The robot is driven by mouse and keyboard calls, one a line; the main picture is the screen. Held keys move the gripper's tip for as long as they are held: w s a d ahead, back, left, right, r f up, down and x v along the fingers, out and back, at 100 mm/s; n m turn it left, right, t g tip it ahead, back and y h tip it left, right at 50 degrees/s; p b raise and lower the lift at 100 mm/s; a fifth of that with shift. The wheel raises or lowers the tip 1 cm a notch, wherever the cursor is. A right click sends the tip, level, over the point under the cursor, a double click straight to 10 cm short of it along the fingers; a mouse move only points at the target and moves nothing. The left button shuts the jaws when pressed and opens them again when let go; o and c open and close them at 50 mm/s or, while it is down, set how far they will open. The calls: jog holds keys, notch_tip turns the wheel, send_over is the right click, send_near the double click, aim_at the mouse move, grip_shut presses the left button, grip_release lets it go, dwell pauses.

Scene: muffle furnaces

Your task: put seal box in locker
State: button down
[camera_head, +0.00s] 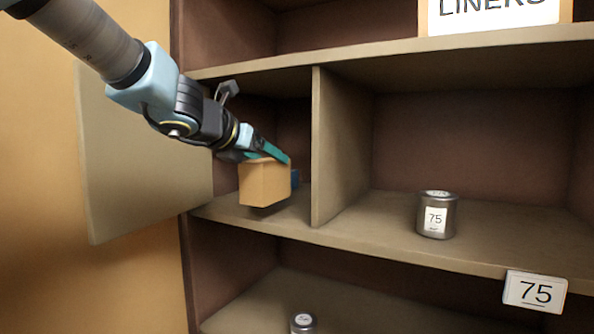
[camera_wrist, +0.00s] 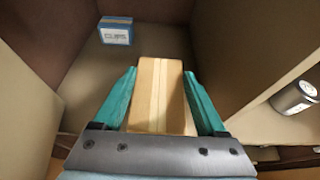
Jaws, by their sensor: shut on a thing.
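The seal box (camera_head: 265,184) is a small tan cardboard box. My gripper (camera_head: 275,156) has its teal fingers shut on it and holds it at the mouth of the locker's left compartment, slightly above the shelf floor. In the wrist view the box (camera_wrist: 158,88) sits between the two teal fingers of my gripper (camera_wrist: 160,92). The locker (camera_head: 300,219) is a brown open-fronted shelf unit with an upright divider (camera_head: 335,145) right of this compartment. Its door (camera_head: 140,160) stands open at the left.
A blue and white box (camera_wrist: 116,31) stands at the back of the left compartment. A metal can (camera_head: 437,215) labelled 75 stands in the right compartment, and another can (camera_head: 303,323) is on the lower shelf. Bare floor lies around the blue box.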

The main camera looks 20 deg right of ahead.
jog(key=shift+d+r+p+x, duration=0.1)
jog(key=shift+r+p+x, duration=0.25)
jog(key=shift+x, duration=2)
jog(key=shift+d+r+p+x, duration=0.15)
jog(key=shift+p+x, duration=0.25)
jog(key=shift+x, duration=2)
jog(key=shift+d+r+p+x, duration=0.1)
jog(key=shift+r+p+x, duration=0.3)
jog(key=shift+x, duration=1.95)
jog(key=shift+w+f, duration=0.15)
jog(key=shift+f, duration=0.05)
grip_release()
